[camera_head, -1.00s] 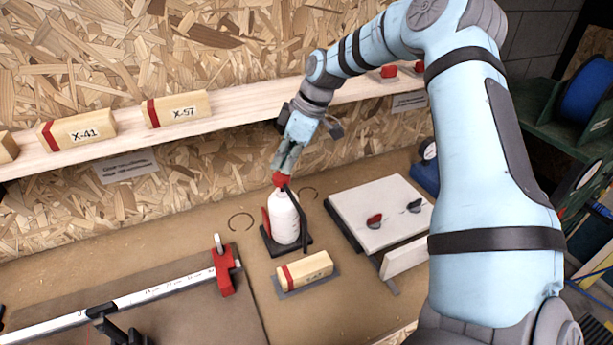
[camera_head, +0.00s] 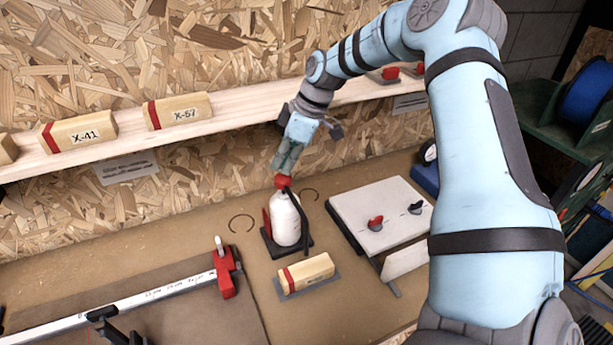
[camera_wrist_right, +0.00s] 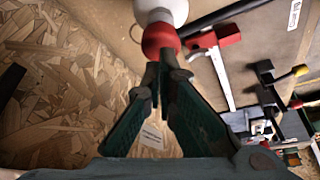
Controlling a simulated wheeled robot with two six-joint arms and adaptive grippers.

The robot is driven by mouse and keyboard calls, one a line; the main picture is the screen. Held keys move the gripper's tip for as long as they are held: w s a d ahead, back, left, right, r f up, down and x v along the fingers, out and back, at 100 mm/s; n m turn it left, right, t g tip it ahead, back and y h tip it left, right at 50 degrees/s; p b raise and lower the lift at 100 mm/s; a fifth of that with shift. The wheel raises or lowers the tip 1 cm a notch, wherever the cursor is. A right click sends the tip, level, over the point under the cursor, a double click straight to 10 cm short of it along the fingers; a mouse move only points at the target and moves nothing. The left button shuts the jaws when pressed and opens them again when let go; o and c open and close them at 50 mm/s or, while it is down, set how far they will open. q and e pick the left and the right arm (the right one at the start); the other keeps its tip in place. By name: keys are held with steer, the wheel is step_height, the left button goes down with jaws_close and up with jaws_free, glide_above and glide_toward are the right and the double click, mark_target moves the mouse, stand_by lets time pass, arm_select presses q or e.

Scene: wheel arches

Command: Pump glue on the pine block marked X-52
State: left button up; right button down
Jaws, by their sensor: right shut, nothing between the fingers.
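A white glue bottle (camera_head: 285,220) with a red pump head (camera_head: 282,182) stands upright on a dark base on the bench. A dark spout or bracket runs down its right side. A pine block (camera_head: 306,271) with a red band lies on a grey plate just in front of it; its label is too small to read. My right gripper (camera_head: 284,170) is shut and empty, pointing down at the pump head. In the right wrist view its fingertips (camera_wrist_right: 167,62) meet at the red pump head (camera_wrist_right: 160,38) and appear to touch it. My left gripper is not in view.
Pine blocks X-41 (camera_head: 78,131) and X-57 (camera_head: 178,111) sit on the shelf (camera_head: 240,117) behind. A bar clamp (camera_head: 160,292) with a red jaw lies left of the bottle.

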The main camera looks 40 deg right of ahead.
mark_target(282, 178)
steer(key=shift+s, duration=0.1)
steer(key=shift+f, duration=0.15)
steer(key=shift+f+b, duration=1.15)
steer(key=shift+f, duration=0.25)
step_height(282, 178, up, 9)
steer(key=p, duration=0.7)
